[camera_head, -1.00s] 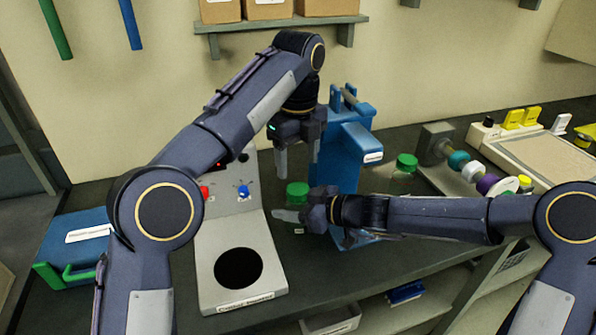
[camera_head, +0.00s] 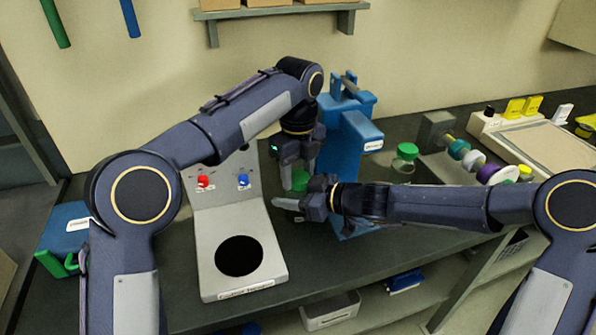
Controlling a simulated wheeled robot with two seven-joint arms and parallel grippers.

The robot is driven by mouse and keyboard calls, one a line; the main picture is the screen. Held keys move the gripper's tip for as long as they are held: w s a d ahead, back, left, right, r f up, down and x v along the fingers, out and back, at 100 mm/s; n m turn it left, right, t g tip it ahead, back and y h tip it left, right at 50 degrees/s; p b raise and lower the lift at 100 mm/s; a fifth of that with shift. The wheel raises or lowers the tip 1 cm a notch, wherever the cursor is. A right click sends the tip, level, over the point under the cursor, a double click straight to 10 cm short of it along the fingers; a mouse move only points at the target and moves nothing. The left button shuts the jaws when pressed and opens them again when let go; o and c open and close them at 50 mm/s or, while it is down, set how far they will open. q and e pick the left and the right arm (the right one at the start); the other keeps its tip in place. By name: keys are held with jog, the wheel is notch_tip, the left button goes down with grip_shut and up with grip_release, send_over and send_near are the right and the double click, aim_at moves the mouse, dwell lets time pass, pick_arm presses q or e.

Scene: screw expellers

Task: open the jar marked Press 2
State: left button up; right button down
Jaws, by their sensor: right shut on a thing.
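A jar with a green lid (camera_head: 299,181) stands on the dark bench in front of the blue press. My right gripper (camera_head: 290,205) comes in from the right and is shut on this jar's body, most of which it hides. My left gripper (camera_head: 297,174) points down from above, open, with its fingers on either side of the green lid. A second, clear jar with a green lid (camera_head: 406,152) stands further right, behind my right forearm. I cannot read a Press 2 mark on either jar.
The blue press (camera_head: 342,140) stands close behind. Coloured rollers (camera_head: 482,163) are at right.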

pick_arm(q)
jog(key=c, duration=0.4)
jog(key=n, duration=1)
jog(key=o, duration=1.1)
jog(key=shift+c, duration=0.2)
